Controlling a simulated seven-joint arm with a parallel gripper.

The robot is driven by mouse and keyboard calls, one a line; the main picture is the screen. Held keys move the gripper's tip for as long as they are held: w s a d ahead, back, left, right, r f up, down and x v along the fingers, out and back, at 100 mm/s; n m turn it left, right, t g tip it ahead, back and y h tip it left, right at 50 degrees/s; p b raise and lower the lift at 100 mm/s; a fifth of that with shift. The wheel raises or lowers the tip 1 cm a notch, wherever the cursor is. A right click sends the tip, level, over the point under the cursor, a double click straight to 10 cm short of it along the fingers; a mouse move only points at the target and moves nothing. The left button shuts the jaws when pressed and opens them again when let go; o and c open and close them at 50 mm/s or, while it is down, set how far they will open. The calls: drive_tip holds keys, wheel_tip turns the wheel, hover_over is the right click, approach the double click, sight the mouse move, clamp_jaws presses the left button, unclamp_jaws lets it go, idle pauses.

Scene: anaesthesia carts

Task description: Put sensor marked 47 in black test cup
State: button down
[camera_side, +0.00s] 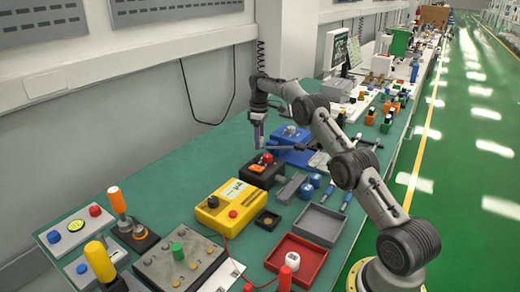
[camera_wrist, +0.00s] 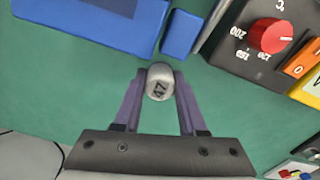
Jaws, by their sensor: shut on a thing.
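My gripper (camera_wrist: 159,84) has purple fingers and is shut on a light grey cylindrical sensor (camera_wrist: 159,74) marked 47. The number on its round end faces the wrist camera. In the side view my gripper (camera_side: 257,137) points down behind the black heater box, near the blue device. The sensor cannot be made out there. A small square black holder (camera_side: 267,220) with a round recess sits right of the yellow meter; it may be the black test cup, but I cannot tell for certain. No black cup is clear in the wrist view.
The black heater box (camera_side: 262,171) with a red knob (camera_wrist: 268,35) stands close to my gripper. Blue devices (camera_wrist: 85,18) lie beside it. The yellow meter (camera_side: 229,208), grey tray (camera_side: 318,224) and red tray (camera_side: 296,260) are nearer the side camera. Green bench left of the heater is clear.

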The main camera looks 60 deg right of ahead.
drive_tip(key=shift+f, duration=1.85)
drive_tip(key=shift+f, duration=0.1)
drive_tip(key=shift+c, duration=2.4)
unclamp_jaws()
